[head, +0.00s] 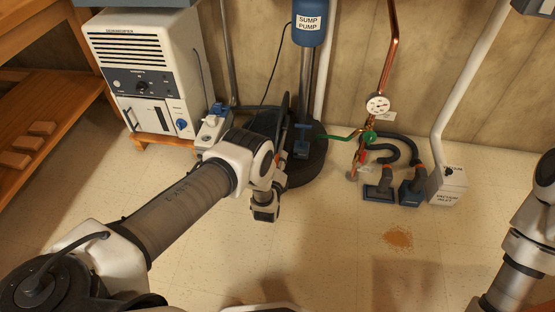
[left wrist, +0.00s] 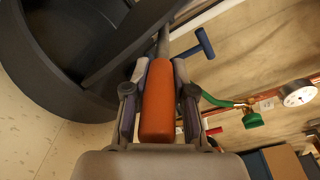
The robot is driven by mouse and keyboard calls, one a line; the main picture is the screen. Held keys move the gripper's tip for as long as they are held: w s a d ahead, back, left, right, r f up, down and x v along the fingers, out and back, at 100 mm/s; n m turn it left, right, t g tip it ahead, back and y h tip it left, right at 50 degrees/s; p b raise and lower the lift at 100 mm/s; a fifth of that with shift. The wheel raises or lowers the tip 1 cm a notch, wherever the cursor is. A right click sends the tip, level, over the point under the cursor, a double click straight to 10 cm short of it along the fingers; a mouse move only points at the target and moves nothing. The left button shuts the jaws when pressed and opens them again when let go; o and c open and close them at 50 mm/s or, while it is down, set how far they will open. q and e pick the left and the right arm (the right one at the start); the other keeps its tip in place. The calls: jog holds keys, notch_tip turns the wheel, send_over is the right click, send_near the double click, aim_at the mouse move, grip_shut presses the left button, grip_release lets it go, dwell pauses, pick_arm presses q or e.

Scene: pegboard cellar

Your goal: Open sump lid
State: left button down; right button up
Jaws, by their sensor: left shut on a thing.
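The sump (head: 310,172) is a dark round basin on the floor under the blue sump pump (head: 310,30). A thin dark shape (head: 284,112) stands up at its left side and seems to be the lid, raised and nearly edge-on. My left gripper (left wrist: 158,90) is shut around an orange grip (left wrist: 158,105) in the left wrist view. The dark basin rim (left wrist: 35,75) and a dark bar (left wrist: 125,45) show beyond it. Only part of my right arm shows, at the right edge.
A white dehumidifier (head: 150,65) stands left of the sump. A blue T-handle (left wrist: 205,45), a green valve (head: 369,137) and a gauge (head: 377,105) are close on the right. Two hose nozzles (head: 378,192) and a vacuum inlet (head: 449,187) stand further right. The front floor is mostly clear.

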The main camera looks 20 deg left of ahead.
dwell(0.3)
pick_arm(q)
jog(key=c, duration=1)
grip_release()
jog(key=shift+o, duration=0.2)
jog(key=f+v, duration=0.1)
jog(key=v, duration=1.1)
jog(key=shift+r, duration=0.5)
